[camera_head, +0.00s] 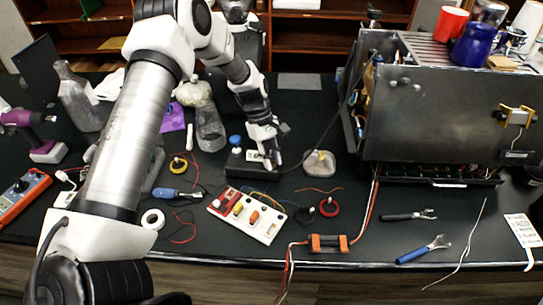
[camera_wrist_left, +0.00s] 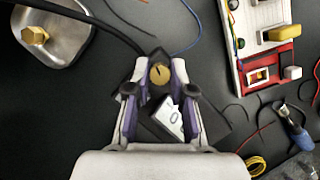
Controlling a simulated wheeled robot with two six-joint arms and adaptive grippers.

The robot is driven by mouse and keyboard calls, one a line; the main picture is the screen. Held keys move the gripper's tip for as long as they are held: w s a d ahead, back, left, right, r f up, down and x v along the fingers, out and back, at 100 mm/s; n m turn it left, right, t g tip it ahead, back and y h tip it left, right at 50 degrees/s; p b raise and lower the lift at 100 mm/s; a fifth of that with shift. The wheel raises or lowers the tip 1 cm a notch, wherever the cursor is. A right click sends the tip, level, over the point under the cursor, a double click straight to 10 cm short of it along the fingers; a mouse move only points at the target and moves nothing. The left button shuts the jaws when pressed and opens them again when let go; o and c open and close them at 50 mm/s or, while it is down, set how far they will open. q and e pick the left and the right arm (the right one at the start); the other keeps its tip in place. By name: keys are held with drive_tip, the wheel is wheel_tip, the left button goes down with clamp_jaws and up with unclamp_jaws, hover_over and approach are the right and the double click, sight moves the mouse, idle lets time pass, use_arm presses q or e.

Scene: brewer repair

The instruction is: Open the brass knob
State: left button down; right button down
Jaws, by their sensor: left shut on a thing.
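The brass knob (camera_wrist_left: 159,74) is small and round with a dark line across its top. In the left wrist view it sits between the fingertips of my left gripper (camera_wrist_left: 159,80), which is shut on it from both sides. In the head view my left gripper (camera_head: 272,158) points down at the right end of a small black box (camera_head: 250,169) with a white display. The knob itself is hidden there by the fingers. My right gripper is not in view.
A metal block (camera_head: 319,164) with a brass hex piece (camera_wrist_left: 34,32) stands close to the right of the box. A red and white circuit board (camera_head: 246,214) lies in front. Loose wires lie around. A large metal brewer (camera_head: 440,110) stands at the right.

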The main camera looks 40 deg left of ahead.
use_arm(q)
drive_tip(key=n+t+p, duration=0.1)
drive_tip(key=n+p, duration=0.1)
drive_tip(key=shift+r+n, duration=0.15)
drive_tip(key=shift+n, duration=0.15)
drive_tip(key=shift+s+n+t+p, duration=0.1)
drive_tip(key=shift+n+t+p, duration=0.4)
drive_tip(key=shift+n, duration=0.4)
drive_tip(key=c, duration=1)
unclamp_jaws()
drive_tip(key=shift+a, duration=0.1)
